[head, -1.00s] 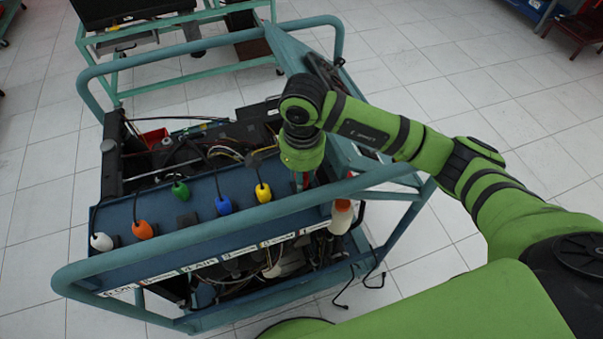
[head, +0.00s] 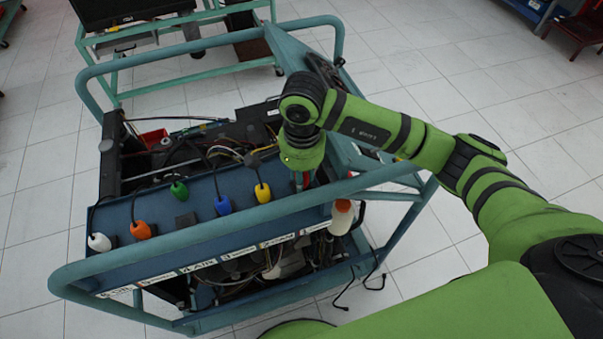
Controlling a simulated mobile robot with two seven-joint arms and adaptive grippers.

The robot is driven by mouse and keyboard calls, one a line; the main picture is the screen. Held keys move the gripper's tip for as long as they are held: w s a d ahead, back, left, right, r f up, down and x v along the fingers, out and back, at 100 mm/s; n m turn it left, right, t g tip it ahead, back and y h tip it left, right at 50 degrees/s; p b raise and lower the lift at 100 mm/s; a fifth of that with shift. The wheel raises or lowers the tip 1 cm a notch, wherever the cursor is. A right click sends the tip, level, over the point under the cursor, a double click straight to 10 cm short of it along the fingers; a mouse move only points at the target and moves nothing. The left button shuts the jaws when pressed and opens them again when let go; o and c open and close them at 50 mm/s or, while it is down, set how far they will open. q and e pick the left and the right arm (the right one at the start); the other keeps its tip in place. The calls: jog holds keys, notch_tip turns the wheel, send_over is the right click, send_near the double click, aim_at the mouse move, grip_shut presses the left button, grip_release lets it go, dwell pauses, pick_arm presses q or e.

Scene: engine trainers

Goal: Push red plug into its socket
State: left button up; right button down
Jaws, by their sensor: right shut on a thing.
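My right gripper (head: 304,181) points down over the right end of the blue panel (head: 205,185). Its fingers are mostly hidden below the green wrist. A small strip of red shows between them, which I take to be the red plug (head: 307,178); the gripper is shut on it. The red plug's socket is not visible under the hand, so I cannot tell whether plug and socket touch. My left gripper is not in view.
White (head: 99,242), orange (head: 141,230), green (head: 179,189), blue (head: 222,205) and yellow (head: 262,192) plugs with black cables line the panel. A bare dark block (head: 186,220) sits below the green one. A teal tubular frame (head: 230,215) surrounds the engine trainer.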

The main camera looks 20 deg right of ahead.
jog(key=shift+b, duration=0.4)
dwell(0.4)
jog(key=shift+f+b, duration=0.65)
jog(key=shift+b, duration=0.1)
jog(key=c, duration=0.9)
grip_release()
notch_tip(320, 180, up, 12)
jog(key=shift+r, duration=0.1)
jog(key=shift+r, duration=0.1)
